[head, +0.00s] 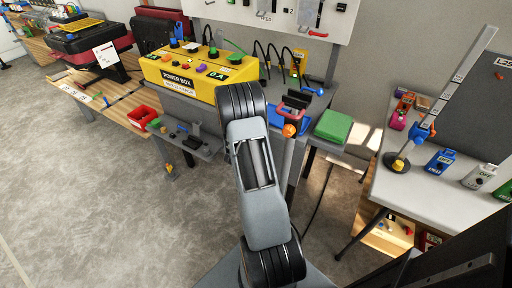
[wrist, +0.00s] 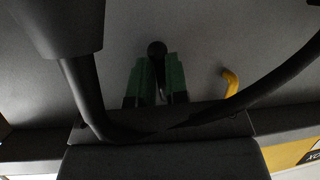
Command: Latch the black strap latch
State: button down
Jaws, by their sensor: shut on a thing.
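In the wrist view my gripper (wrist: 161,74) shows as two green-padded fingers, close together. They are shut on a slim black piece whose round black knob (wrist: 157,49) shows just beyond the fingertips. This looks like part of the black strap latch, but its full shape and catch are hidden in the dark picture. I cannot tell whether the latch is fastened. A yellow hook-shaped piece (wrist: 231,82) is right of the fingers, apart from them. In the head view my arm hides the gripper and the latch.
A thick dark curved band (wrist: 88,98) crosses the wrist view. In the head view a yellow power box (head: 190,76) stands behind my arm. A green block (head: 333,126) lies to the right, and a white table (head: 430,194) stands farther right. Floor at left is clear.

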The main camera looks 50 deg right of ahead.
jog(key=shift+w+f+m+t+b, duration=0.1)
jog(key=shift+w+m+t+b, duration=0.25)
jog(key=shift+b, duration=0.55)
jog(key=shift+m+t, duration=0.25)
jog(key=shift+m, duration=0.1)
jog(key=c, duration=1.1)
grip_release()
jog(key=shift+s, duration=0.1)
jog(key=shift+a, duration=0.15)
jog(key=shift+r+p+v, duration=0.15)
jog(key=shift+p+v, duration=0.3)
jog(key=shift+v, duration=3)
jog(key=shift+r+p+v, duration=0.1)
jog(key=shift+p+v, duration=0.35)
jog(key=shift+v, duration=3)
